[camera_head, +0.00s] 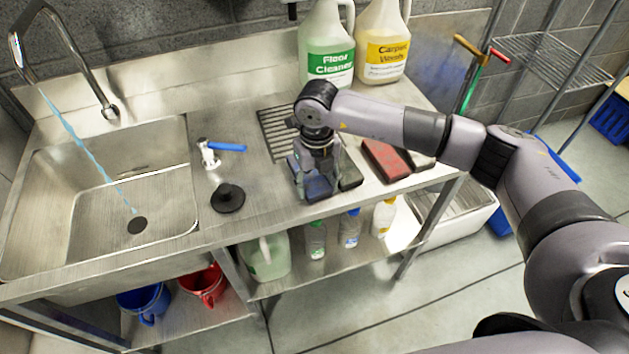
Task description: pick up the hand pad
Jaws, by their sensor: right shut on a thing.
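My right gripper (309,177) points down over the steel counter, near its front edge. Its jaws are shut on a dark hand pad (351,177), which is mostly hidden behind the fingers; its right part shows. I cannot tell whether the pad is clear of the counter. A red pad (386,160) lies to the right of the gripper, with a pale pad (418,157) partly behind my arm. My left gripper is not in view.
A sink (60,190) with running water is at left. A blue-handled tap (210,153) and black plunger-like disc (228,197) stand left of the gripper. Floor cleaner (328,50) and carpet wash (383,45) jugs stand behind. Bottles and buckets (203,285) sit on the lower shelf.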

